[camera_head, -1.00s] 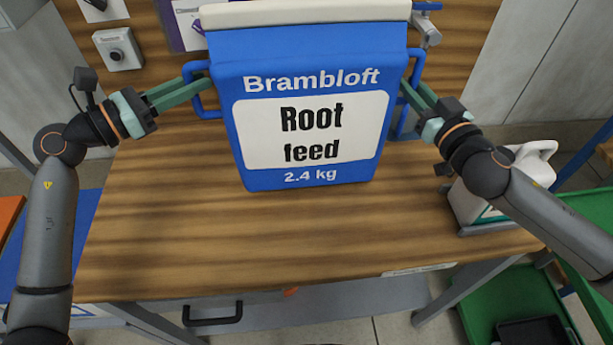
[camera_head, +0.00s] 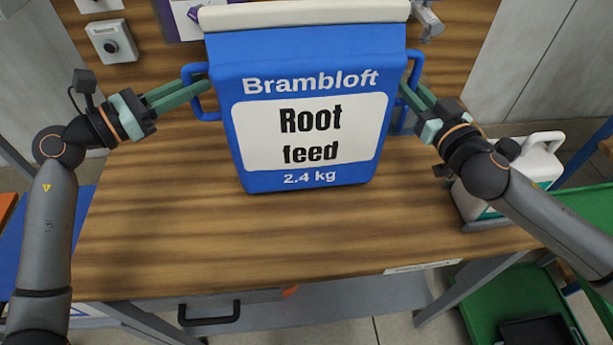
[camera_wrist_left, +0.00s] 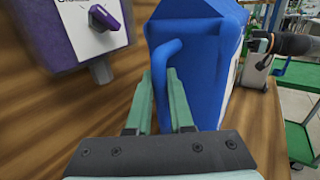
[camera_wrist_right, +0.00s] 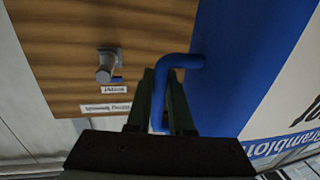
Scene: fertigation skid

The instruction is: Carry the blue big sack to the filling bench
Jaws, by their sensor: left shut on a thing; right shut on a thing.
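The blue big sack (camera_head: 310,62), with a white "Root feed" label and a pale top band, is upright at the middle of the wooden filling bench (camera_head: 200,250). Its bottom edge appears at the bench top; I cannot tell whether it touches. My left gripper (camera_head: 196,82) is shut on the sack's left loop handle, also seen in the left wrist view (camera_wrist_left: 160,75). My right gripper (camera_head: 412,88) is shut on the right loop handle, which shows in the right wrist view (camera_wrist_right: 178,62). The sack's back is hidden.
A white jug (camera_head: 535,160) stands at the bench's right side, close to my right arm. A grey knob box (camera_head: 112,40) and a purple-edged knob box (camera_wrist_left: 88,35) are on the wooden back panel. Green trays (camera_head: 510,300) are at lower right. The bench front is clear.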

